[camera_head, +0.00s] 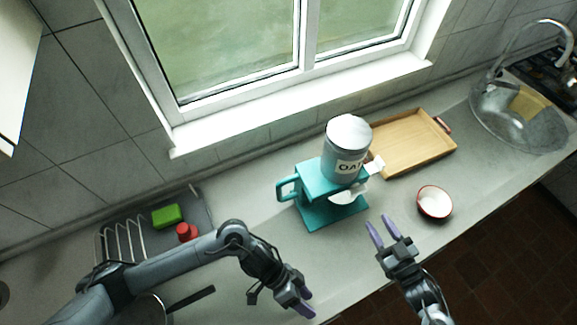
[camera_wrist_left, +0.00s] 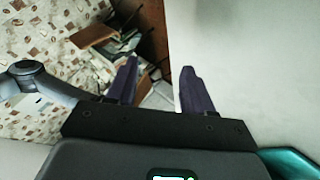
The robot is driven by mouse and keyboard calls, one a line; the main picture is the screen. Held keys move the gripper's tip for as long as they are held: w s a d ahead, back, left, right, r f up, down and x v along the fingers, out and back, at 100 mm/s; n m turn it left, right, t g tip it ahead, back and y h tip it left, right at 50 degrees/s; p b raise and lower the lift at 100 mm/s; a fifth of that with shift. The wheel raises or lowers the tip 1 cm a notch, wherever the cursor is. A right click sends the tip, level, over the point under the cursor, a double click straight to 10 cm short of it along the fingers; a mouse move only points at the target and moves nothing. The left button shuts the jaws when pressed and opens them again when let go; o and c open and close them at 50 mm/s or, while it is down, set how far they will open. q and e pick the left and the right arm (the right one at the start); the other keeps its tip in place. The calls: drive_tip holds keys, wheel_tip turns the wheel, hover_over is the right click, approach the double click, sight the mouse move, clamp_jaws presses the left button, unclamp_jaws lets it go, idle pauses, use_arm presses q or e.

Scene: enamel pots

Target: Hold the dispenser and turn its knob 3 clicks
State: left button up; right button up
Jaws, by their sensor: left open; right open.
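The dispenser (camera_head: 313,180) stands upright on the counter in the head view. It has a teal stand with a loop handle (camera_head: 287,189) on its left and a grey canister marked with oat lettering on top. A white knob (camera_head: 375,164) sticks out at its right side. A teal edge (camera_wrist_left: 290,163) shows at the lower right of the left wrist view. My left gripper (camera_head: 306,301) is open and empty, in front of the dispenser and to its left. My right gripper (camera_head: 382,230) is open and empty, in front of the dispenser's right side, apart from it.
A red-rimmed white bowl (camera_head: 434,203) stands right of the dispenser. A wooden tray (camera_head: 412,143) lies behind it. A sink (camera_head: 515,110) is at the far right. A dish rack, green sponge (camera_head: 167,216), red item (camera_head: 187,232) and a pan handle are at the left.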

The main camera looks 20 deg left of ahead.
use_arm(q)
drive_tip(key=w+a+y, duration=0.1)
drive_tip(key=w+a, duration=0.1)
drive_tip(key=a, duration=0.1)
drive_tip(key=w+a+y, duration=0.1)
drive_tip(key=w+a, duration=0.4)
drive_tip(key=a, duration=0.1)
drive_tip(key=shift+w+a+r+m+y, duration=0.15)
drive_tip(key=shift+w+r+m+y, duration=0.15)
drive_tip(key=shift+r+m+y, duration=0.1)
drive_tip(key=w+a+r+t+y, duration=0.1)
drive_tip(key=w+a+r, duration=0.2)
drive_tip(key=w+a, duration=0.25)
drive_tip(key=t+y, duration=0.1)
drive_tip(key=t, duration=0.3)
approach(277, 184)
drive_tip(key=f, duration=0.2)
drive_tip(key=x, duration=0.9)
drive_tip(key=shift+w+d+f, duration=0.15)
drive_tip(key=shift+w+d, duration=0.1)
drive_tip(key=shift+d, duration=0.1)
clamp_jaws()
